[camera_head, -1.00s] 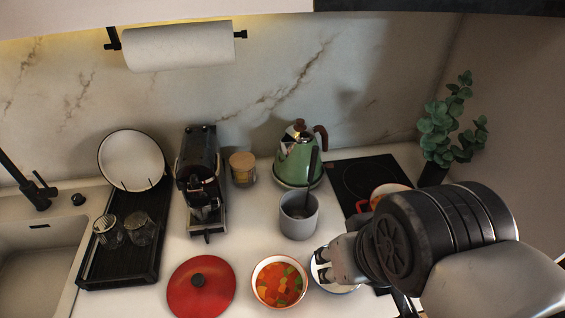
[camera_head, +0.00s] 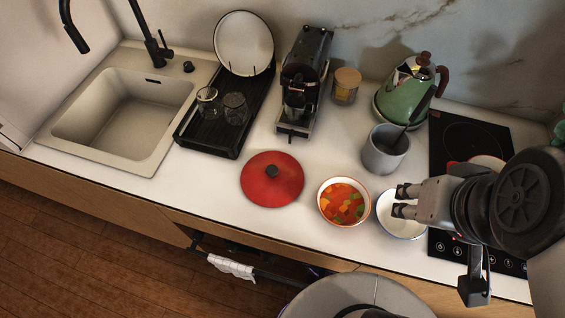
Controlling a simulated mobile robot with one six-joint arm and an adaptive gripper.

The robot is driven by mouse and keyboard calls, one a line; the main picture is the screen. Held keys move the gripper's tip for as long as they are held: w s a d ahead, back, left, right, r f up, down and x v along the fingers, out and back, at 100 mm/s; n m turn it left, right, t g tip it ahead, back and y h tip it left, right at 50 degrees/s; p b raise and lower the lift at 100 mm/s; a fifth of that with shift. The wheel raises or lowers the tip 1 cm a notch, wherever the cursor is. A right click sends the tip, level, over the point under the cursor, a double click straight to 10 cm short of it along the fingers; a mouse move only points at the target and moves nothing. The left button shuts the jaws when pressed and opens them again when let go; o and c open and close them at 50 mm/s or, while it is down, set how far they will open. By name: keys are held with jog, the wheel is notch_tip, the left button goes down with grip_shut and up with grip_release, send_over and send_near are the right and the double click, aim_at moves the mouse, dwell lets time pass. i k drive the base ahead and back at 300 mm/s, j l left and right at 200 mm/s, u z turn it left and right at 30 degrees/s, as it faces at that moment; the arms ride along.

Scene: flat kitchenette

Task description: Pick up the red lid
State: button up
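The red lid (camera_head: 272,187) is round with a dark knob at its centre. It lies flat on the white counter, near the front edge. My gripper (camera_head: 398,201) is to the right of the lid, past the bowl of chopped vegetables, and appears above a white bowl (camera_head: 404,228). Its two dark fingertips point left and are apart with nothing between them. The lid is fully in view and nothing touches it.
The vegetable bowl (camera_head: 343,203) stands between lid and gripper. A grey utensil pot (camera_head: 384,152), green kettle (camera_head: 408,88) and coffee machine (camera_head: 303,80) stand behind. A black drying rack (camera_head: 213,136) and sink (camera_head: 124,114) are at the left. The counter left of the lid is clear.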

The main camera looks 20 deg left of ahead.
aim_at(270, 179)
jog(key=j+u, duration=0.25)
jog(key=u, duration=0.15)
jog(key=j+u, duration=0.55)
jog(key=u, duration=0.2)
jog(key=k, duration=0.05)
